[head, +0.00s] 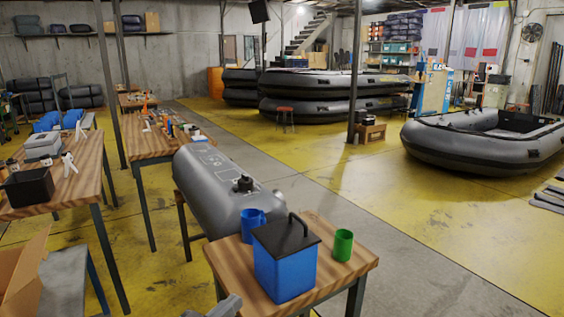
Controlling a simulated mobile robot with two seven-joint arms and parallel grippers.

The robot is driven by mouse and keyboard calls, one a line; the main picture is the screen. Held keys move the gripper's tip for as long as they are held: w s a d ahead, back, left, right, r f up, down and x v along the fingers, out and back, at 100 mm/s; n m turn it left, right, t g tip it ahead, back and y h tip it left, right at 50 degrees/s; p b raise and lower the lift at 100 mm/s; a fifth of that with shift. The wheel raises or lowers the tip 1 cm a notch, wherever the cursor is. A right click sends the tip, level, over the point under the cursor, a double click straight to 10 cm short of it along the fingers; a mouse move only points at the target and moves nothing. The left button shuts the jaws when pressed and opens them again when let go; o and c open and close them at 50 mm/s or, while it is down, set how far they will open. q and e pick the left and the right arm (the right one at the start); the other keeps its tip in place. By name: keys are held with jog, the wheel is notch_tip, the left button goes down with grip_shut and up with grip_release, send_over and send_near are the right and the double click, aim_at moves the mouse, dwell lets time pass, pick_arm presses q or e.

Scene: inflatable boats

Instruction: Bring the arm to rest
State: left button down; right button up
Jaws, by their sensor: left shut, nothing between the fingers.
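My left gripper (226,305) shows only as a grey tip at the bottom edge, in front of the near small wooden table (335,280). It is shut and empty. Its wrist and arm are cut off by the frame. My right gripper and arm are out of view. On the small table stand a blue box with a dark handled lid (286,262), a blue mug (252,225) behind its left side and a green cup (343,245) to its right.
A grey inflatable tube (215,190) with a black valve lies behind the table. Wooden workbenches with tools, one with a black bin (27,188), stand at left. A cardboard box (22,278) is at bottom left. A grey boat (440,147) lies at right. The yellow floor (430,235) is clear.

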pick_arm(q)
jog(key=s+a+f+n+g+y, duration=0.1)
jog(key=s+a+f+g+y, duration=0.1)
jog(key=s+f, duration=0.6)
jog(key=s+a+f+n+g+y, duration=0.2)
jog(key=s+a+f+y, duration=0.3)
jog(key=s, duration=0.7)
notch_tip(320, 180, down, 3)
jog(key=shift+s+a+r+y, duration=0.15)
jog(key=shift+s+a+y, duration=0.15)
jog(key=shift+y, duration=0.5)
